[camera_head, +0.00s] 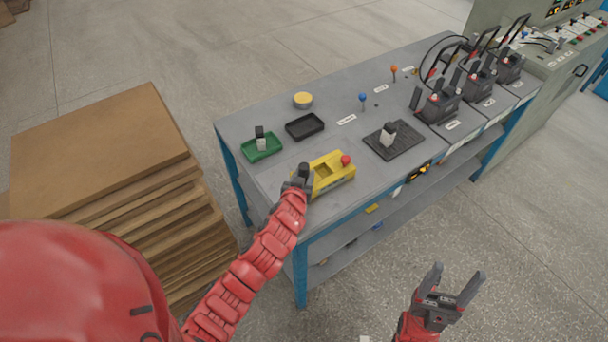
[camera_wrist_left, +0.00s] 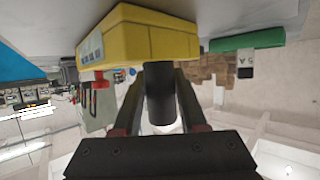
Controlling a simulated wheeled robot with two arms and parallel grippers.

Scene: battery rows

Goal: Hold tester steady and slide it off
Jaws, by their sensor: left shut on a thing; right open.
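The yellow tester (camera_head: 336,168) with a red knob (camera_head: 346,160) sits near the front edge of the grey table. It also shows in the left wrist view (camera_wrist_left: 150,42). My left gripper (camera_head: 299,183) is at its left end, shut on a dark cylinder (camera_wrist_left: 160,95) against the tester's yellow side. I cannot tell whether the cylinder is part of the tester. My right gripper (camera_head: 453,280) is open and empty, off the table's front edge, over the floor. A black-and-white block (camera_head: 388,134) stands on a black mat (camera_head: 409,145) right of the tester.
A green tray (camera_head: 251,154) holds another black-and-white block (camera_head: 261,138). A black tray (camera_head: 305,126), a yellow-topped round tin (camera_head: 303,100) and a blue-topped pin (camera_head: 363,98) are behind. Several black clamp-like devices (camera_head: 438,107) stand at right. Stacked brown boards (camera_head: 95,150) are left of the table (camera_head: 235,128).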

